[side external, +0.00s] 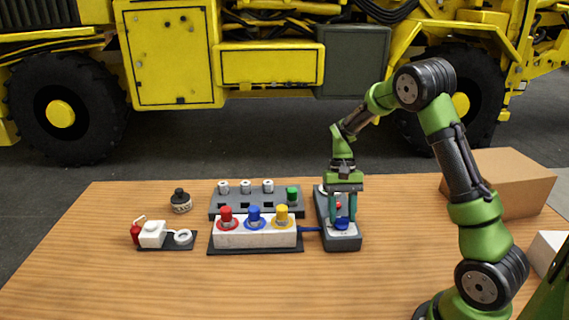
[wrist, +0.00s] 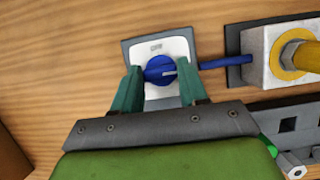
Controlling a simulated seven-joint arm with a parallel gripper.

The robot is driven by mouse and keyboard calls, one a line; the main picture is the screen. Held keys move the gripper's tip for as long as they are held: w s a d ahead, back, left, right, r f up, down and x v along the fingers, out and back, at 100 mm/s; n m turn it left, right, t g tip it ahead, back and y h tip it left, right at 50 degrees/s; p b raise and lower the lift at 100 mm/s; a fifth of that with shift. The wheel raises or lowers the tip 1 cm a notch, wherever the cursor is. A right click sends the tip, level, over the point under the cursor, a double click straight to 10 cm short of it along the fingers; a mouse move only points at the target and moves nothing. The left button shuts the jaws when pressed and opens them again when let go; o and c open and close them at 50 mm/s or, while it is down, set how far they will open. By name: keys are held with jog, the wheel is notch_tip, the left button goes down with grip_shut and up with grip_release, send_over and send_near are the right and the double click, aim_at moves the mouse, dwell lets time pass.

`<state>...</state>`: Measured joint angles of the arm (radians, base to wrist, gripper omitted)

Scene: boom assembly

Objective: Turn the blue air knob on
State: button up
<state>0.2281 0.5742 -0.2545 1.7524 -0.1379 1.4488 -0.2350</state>
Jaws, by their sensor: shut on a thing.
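The blue air knob (side external: 342,224) sits on a white plate on a dark grey base (side external: 345,243), right of the middle of the table. It also shows in the wrist view as a round blue knob (wrist: 157,64) with a pale pointer mark toward its right side. A small label (wrist: 156,48) on the plate is too small to read surely. My gripper (side external: 343,216) points down over the plate. In the wrist view its two teal fingers (wrist: 161,76) stand on either side of the knob, shut on it. The fingers hide part of the plate.
A blue hose (wrist: 225,62) runs from the knob's base to a white block (side external: 255,238) with red, blue and yellow knobs. Behind it is a grey rack (side external: 257,203). A dark jar (side external: 181,200) and a small tray (side external: 180,246) stand left. Cardboard box (side external: 500,180) at right.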

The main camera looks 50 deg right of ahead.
jog(key=o, duration=1.1)
jog(key=shift+c, duration=0.2)
jog(key=v, duration=1.7)
jog(key=shift+w+f, duration=0.1)
jog(key=s+a+r+n+t, duration=0.1)
jog(key=s+a+t, duration=0.4)
jog(key=a, duration=0.5)
jog(key=s+a+r+n+t+h, duration=0.1)
jog(key=s+a+n+t, duration=0.3)
jog(key=s+a, duration=0.6)
jog(key=shift+s+a+r+t, duration=0.2)
jog(key=shift+r+t, duration=0.25)
jog(key=shift+t, duration=0.15)
